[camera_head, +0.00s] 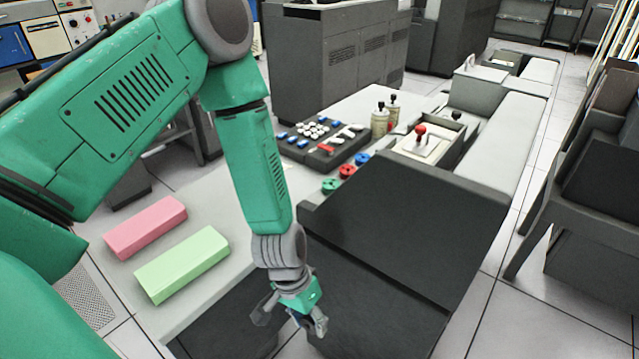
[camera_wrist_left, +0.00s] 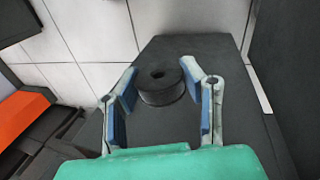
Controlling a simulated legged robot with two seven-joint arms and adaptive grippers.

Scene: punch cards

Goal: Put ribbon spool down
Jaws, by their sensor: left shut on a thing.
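My left gripper (camera_head: 290,322) points down over the dark sloping panel at the front of the desk in the head view. In the left wrist view, its blue-padded fingers (camera_wrist_left: 164,98) stand on either side of a dark round ribbon spool (camera_wrist_left: 162,88) with a hole in its middle. The gripper is shut on this spool. The spool shows against a dark grey surface (camera_wrist_left: 165,128); I cannot tell whether it touches it. In the head view I cannot make out the spool. My right gripper is not in view.
A pink block (camera_head: 146,228) and a green block (camera_head: 183,264) lie on the pale desk top (camera_head: 203,200). Small red, blue and green round pieces (camera_head: 347,171) sit beside a button panel (camera_head: 322,146). A red-knobbed lever box (camera_head: 428,146) is behind. A dark chair (camera_head: 590,170) stands right.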

